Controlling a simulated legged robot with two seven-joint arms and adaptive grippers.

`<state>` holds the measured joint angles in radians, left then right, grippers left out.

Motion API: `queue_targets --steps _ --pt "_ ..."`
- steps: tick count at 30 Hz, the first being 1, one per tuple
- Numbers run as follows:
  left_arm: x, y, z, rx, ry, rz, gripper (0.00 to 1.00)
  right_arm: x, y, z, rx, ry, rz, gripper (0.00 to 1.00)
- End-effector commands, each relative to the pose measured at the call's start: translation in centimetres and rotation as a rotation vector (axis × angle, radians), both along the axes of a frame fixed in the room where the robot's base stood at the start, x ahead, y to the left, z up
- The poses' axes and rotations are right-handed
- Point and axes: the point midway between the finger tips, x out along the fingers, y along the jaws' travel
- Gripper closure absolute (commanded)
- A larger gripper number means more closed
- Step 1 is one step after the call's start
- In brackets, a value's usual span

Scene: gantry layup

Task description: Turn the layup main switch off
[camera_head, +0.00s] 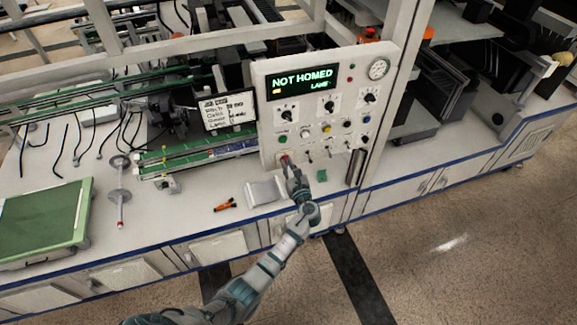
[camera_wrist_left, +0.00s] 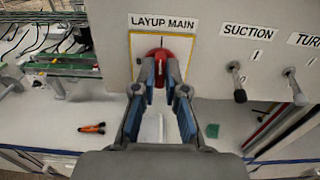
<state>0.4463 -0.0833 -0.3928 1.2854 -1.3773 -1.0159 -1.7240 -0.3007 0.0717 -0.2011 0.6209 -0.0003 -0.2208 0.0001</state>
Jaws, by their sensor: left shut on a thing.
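The layup main switch (camera_wrist_left: 161,58) is a red knob on a pale yellow plate, under the label LAYUP MAIN in the left wrist view. It sits at the lower left of the white control panel (camera_head: 262,100). My left gripper (camera_wrist_left: 160,78) is at the switch, its two fingers on either side of the red knob and shut on it. The fingers hide part of the knob, so its exact turn angle cannot be told. In the head view my left gripper (camera_head: 287,164) reaches the panel's lower left corner. My right gripper is not in view.
Toggle switches labelled SUCTION (camera_wrist_left: 236,82) and, partly cut off, TURN (camera_wrist_left: 293,85) are right of the knob. The panel display (camera_head: 302,79) reads NOT HOMED. An orange-and-black tool (camera_head: 225,205), a pale pouch (camera_head: 264,192) and a green piece (camera_head: 322,175) lie on the bench below.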

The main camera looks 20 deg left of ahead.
Motion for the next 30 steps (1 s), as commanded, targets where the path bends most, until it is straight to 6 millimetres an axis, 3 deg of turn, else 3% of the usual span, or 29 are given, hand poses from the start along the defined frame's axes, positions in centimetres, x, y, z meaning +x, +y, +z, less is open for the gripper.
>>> queue_targets --steps 8,20,30 --pt "0.0 -0.4 0.0 -0.136 -0.094 -0.015 1.0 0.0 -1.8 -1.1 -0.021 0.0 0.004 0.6" --pt "-0.1 -0.1 -0.2 -0.442 -0.305 -0.009 1.0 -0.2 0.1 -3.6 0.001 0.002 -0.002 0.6" --pt "-0.2 -0.1 -0.3 -0.711 -0.487 -0.011 1.0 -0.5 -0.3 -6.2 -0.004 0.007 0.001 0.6"
